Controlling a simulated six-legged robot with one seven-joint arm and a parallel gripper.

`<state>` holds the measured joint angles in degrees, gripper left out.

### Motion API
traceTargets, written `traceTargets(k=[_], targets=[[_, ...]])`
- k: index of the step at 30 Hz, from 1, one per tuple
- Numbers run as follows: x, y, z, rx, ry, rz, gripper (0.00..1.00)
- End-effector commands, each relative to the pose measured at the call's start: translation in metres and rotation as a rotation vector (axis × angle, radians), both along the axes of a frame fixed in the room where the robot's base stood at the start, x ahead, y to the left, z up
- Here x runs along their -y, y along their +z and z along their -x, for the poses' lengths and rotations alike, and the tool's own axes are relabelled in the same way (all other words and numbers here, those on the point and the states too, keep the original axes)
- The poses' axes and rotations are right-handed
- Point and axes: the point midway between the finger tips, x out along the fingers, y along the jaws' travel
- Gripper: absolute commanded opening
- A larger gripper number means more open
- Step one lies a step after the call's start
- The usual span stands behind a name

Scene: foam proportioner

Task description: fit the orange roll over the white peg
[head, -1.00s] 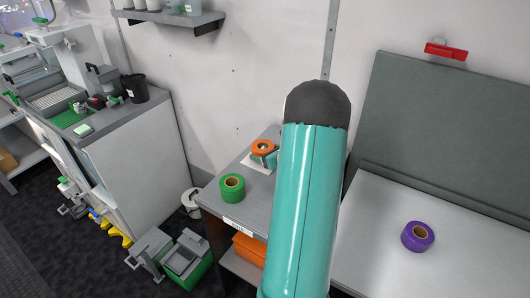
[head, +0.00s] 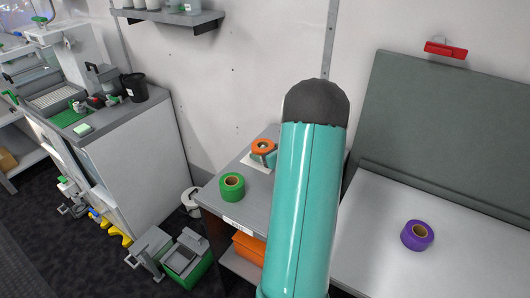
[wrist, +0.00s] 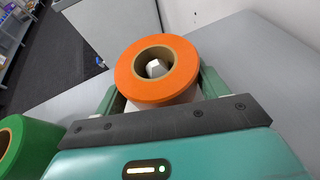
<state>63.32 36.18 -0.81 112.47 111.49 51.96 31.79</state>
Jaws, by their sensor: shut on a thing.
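The orange roll (wrist: 158,70) sits between the two fingers of my gripper (wrist: 160,88), which is shut on it. The white peg (wrist: 155,69) shows through the roll's hole in the wrist view, roughly centred. How far down the peg the roll is, if at all, I cannot tell. In the head view the orange roll (head: 263,146) is at the back of the grey bench, over a white base (head: 256,164) that is partly hidden. My arm covers the area just right of it.
A green roll (head: 232,187) stands on the grey bench (head: 208,197) to the left, also at the wrist view's left edge (wrist: 22,148). A purple roll (head: 417,235) lies on the table at right. The wall is close behind the bench.

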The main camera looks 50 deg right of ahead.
Motion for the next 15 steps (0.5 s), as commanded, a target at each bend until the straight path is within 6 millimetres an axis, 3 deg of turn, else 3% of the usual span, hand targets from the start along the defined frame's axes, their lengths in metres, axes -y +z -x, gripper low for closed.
traceTargets(k=[15], targets=[[0.0002,-0.0066,-0.0003,0.001,0.0,-0.001,0.47]])
